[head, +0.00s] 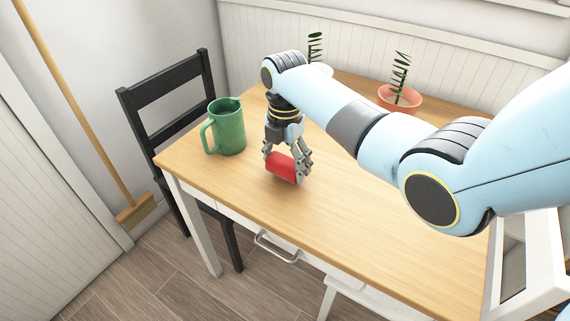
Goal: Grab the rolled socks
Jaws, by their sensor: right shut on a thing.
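The rolled socks show as a small red roll (281,167) over the wooden table, left of its middle. My right gripper (285,168) points down from above with its fingers on both sides of the red roll, shut on it. The fingers cover the ends of the roll. I cannot tell whether the roll touches the table top or is just above it. My left gripper is not in view.
A green mug (226,128) stands left of the red roll. Potted plants stand at the back, one in a terracotta bowl (400,101). A black chair (168,90) is at the table's left. The front of the table (350,235) is clear.

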